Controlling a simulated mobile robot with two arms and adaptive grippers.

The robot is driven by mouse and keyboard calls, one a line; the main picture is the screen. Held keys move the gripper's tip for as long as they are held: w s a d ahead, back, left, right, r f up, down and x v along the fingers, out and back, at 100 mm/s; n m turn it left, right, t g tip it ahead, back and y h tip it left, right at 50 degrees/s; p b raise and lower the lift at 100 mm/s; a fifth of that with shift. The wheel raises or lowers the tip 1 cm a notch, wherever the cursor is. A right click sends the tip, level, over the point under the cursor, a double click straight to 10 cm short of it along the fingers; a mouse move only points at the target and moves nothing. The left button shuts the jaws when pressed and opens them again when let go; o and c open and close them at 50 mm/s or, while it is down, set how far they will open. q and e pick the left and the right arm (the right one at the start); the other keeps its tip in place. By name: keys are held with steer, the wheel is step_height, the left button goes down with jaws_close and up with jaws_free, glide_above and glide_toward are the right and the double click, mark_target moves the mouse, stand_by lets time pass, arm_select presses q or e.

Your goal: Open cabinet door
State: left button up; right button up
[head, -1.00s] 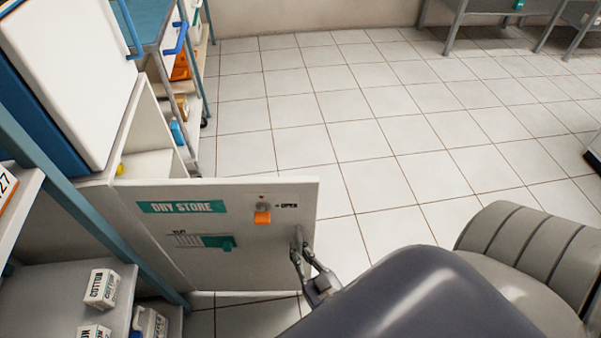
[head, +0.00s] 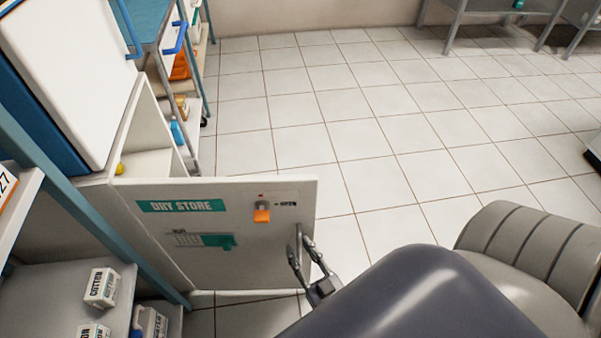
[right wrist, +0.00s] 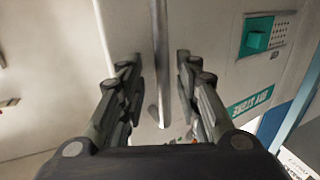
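The cabinet door (head: 190,268), a pale panel labelled DRY STORE, stands swung out wide from the cabinet (head: 147,165), and part of the interior shows behind it. The door carries an orange latch (head: 262,215) beside an OPEN label and a vertical metal bar handle (head: 298,241) near its free edge. My right gripper (head: 303,256) is at the handle. In the right wrist view its fingers (right wrist: 158,92) are apart on both sides of the handle (right wrist: 160,60), with gaps between. The green slider (right wrist: 256,40) shows there too. My left gripper is not in view.
A white box with a blue back (head: 75,70) stands on the cabinet. A shelf with small cartons (head: 101,288) is at lower left. A trolley (head: 190,95) stands behind the cabinet. Tiled floor (head: 350,130) beyond the door is clear.

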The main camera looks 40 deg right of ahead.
steer(key=s+a, duration=0.1)
steer(key=s, duration=1)
steer(key=w+a+f+n+g+y, duration=0.25)
steer(key=w+f+g, duration=0.35)
steer(key=f+g, duration=0.4)
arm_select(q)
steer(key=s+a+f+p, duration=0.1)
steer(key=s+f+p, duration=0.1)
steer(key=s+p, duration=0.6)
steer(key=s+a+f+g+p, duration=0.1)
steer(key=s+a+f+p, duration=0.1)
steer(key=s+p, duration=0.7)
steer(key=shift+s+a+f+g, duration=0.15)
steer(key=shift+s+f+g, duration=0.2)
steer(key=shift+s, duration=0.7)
arm_select(e)
steer(key=s+d+f+g, duration=0.2)
steer(key=s+f+g, duration=0.1)
steer(key=s, duration=0.9)
steer(key=s+d+f+n+g, duration=0.1)
steer(key=s+f+g, duration=0.3)
steer(key=s, duration=0.7)
steer(key=shift+s+d+h, duration=0.35)
steer(key=shift+d, duration=0.15)
